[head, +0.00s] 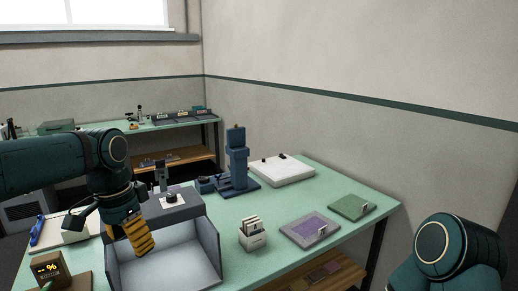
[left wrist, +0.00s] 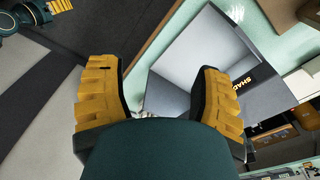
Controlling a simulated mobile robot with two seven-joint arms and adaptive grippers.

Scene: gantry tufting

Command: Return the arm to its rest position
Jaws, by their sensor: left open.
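My left arm comes in from the left in the head view, bent at the elbow. Its gripper (head: 134,235), with yellow ribbed fingers, points down in front of the left part of an open grey box (head: 180,262). In the left wrist view the two fingers of this gripper (left wrist: 158,80) stand wide apart with nothing held between them. The grey box (left wrist: 205,45), with lettering on its edge, lies beyond them. My right arm (head: 450,250) shows only in part at the lower right. Small yellow finger parts of my right gripper (left wrist: 45,10) show at the wrist view's top left.
The green table holds a blue stand (head: 237,165), a white tray (head: 284,170), a card holder (head: 252,235), a purple pad (head: 311,229) and a green pad (head: 351,207). A second bench (head: 170,124) stands behind.

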